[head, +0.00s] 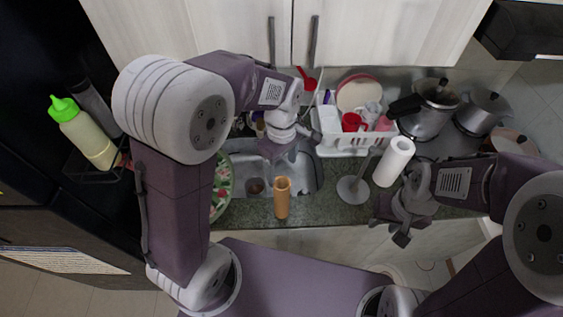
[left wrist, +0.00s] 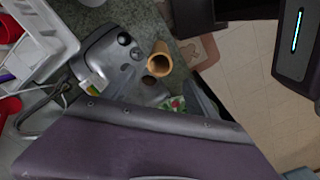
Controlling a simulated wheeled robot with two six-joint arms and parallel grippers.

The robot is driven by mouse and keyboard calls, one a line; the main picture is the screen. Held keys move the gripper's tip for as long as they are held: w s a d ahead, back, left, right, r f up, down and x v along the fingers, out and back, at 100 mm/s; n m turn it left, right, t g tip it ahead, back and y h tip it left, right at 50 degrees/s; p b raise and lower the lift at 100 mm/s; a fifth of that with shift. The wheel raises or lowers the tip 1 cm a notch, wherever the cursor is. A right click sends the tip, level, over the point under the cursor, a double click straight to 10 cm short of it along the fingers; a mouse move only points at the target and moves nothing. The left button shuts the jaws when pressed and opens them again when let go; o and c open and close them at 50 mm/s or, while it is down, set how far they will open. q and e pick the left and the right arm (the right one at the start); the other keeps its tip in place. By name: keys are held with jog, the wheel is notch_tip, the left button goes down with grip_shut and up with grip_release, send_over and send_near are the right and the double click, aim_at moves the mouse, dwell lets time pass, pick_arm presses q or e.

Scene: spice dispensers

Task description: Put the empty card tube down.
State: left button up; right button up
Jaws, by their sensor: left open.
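The empty card tube (head: 282,197) is a brown, open-topped cylinder. It stands upright on the counter in front of the sink, and also shows in the left wrist view (left wrist: 158,62). My left gripper (head: 284,146) is open, over the sink, beyond the tube and apart from it. My right gripper (head: 392,228) is at the counter's front edge, to the right of the tube and well apart from it; its finger gap is not clear.
A bare holder (head: 353,190) with a round base stands right of the tube. A white paper roll (head: 393,162) stands beside it, near my right arm. A dish rack (head: 350,140) is behind, with pots (head: 428,112) to its right. A patterned green dish (head: 221,187) lies left of the sink (head: 300,175).

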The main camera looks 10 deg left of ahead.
pick_arm(q)
jog(key=s+a+f+m+t, duration=0.1)
jog(key=s+a+f+m, duration=0.3)
jog(key=s+a+m, duration=0.3)
jog(key=s+m, duration=0.1)
jog(key=m, duration=0.4)
jog(key=shift+s+f, duration=0.15)
jog(key=shift+f, duration=0.1)
notch_tip(320, 180, down, 11)
jog(key=b, duration=1.1)
